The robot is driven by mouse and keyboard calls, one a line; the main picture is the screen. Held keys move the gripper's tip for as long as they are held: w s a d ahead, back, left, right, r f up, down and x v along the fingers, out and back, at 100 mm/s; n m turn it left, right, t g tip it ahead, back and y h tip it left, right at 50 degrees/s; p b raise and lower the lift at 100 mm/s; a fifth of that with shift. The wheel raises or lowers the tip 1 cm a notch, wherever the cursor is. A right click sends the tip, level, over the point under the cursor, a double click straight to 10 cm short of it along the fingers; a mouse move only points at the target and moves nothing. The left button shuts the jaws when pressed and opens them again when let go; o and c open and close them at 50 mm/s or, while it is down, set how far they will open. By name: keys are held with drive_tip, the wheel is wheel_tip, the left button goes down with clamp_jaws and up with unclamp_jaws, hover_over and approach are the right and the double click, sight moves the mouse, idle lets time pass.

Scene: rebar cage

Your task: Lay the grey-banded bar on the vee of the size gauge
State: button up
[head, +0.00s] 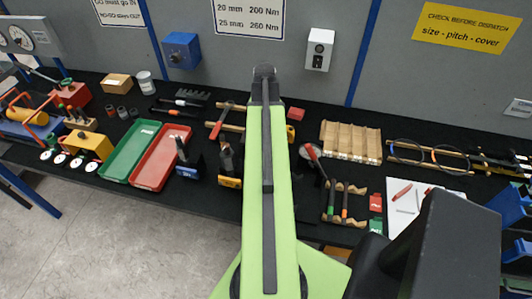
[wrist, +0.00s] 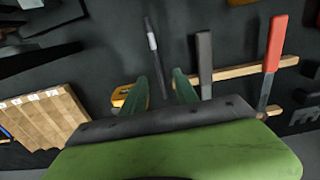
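My gripper (wrist: 160,85) shows in the wrist view with its two green fingers apart. A slender dark bar with a pale grey band (wrist: 152,42) lies in the gap between them, and I see clear space on both sides of it. In the head view my arm covers the bar and the gripper. I cannot make out the size gauge for certain. A small yellow piece (wrist: 118,96) is partly hidden behind the left finger. Blue-based (head: 187,172) and yellow-based (head: 230,181) dark stands are left of my arm in the head view.
A notched wooden block (wrist: 38,112) is at the left in the wrist view. A red-handled tool (wrist: 275,45) and a grey handle (wrist: 204,55) lie across wooden rails. Green (head: 130,150) and red (head: 161,158) trays are left; a wooden rack with colour-banded bars (head: 345,201) is right.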

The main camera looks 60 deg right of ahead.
drive_tip(key=f+b, duration=0.3)
drive_tip(key=f, duration=0.1)
drive_tip(key=f+b, duration=0.2)
drive_tip(key=f, duration=0.1)
drive_tip(key=shift+s+a+b, duration=0.2)
drive_tip(key=shift+s+b, duration=0.05)
drive_tip(key=shift+b, duration=0.1)
drive_tip(key=shift+r, duration=0.2)
clamp_jaws()
